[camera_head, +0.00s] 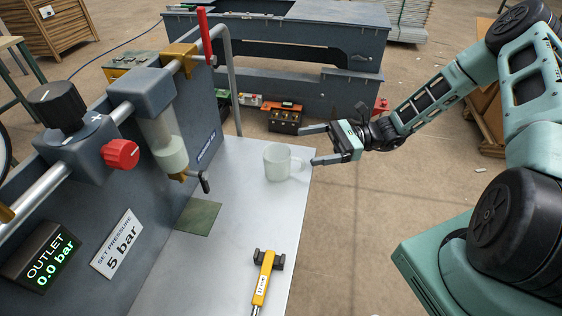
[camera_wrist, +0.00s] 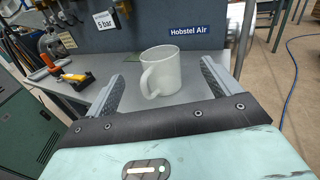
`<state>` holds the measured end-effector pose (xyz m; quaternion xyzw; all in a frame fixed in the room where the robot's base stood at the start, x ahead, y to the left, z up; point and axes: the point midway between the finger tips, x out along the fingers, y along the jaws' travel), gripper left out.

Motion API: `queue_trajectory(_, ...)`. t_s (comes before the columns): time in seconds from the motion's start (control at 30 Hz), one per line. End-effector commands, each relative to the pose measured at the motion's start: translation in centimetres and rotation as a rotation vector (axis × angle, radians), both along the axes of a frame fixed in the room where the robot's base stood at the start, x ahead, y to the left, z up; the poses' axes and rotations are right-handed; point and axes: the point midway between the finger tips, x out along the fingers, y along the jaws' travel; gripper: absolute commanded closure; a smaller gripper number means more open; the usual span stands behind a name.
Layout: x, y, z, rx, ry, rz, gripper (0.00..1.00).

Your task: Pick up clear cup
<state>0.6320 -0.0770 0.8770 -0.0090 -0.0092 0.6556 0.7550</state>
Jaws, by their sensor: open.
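A pale, translucent-looking cup (camera_head: 277,163) with a handle stands upright on the grey metal table, close to its right edge in the head view. In the wrist view the cup (camera_wrist: 161,72) stands ahead of my gripper, with its handle toward me and to the left. My gripper (camera_head: 308,146) is open and empty, with one finger on each side of the handle side of the cup. In the wrist view the fingers (camera_wrist: 165,88) flank the cup with gaps on both sides. No contact shows.
A yellow-handled tool (camera_head: 263,278) lies at the table's front. A green square (camera_head: 199,217) marks the table below the nozzle. The table (camera_head: 235,240) is bare between cup and tool.

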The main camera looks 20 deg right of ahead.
Motion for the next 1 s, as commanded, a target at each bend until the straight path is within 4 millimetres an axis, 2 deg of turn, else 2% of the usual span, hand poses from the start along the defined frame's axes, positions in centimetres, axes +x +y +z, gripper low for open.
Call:
queue_trajectory(0.1,0.2,1.8,0.1,0.0,0.001,0.002,0.11)
queue_trajectory(0.43,0.4,3.9,0.0,-0.001,0.001,0.002,0.11)
queue_trajectory(0.7,0.8,7.6,-0.2,-0.001,0.0,0.002,0.11)
queue_trajectory(0.93,0.9,7.8,-0.4,-0.002,-0.001,0.0,0.11)
queue_trajectory(0.97,0.9,7.8,-0.4,-0.002,-0.001,0.0,0.16)
queue_trajectory(1.0,0.9,7.8,-0.4,-0.002,-0.001,0.0,0.27)
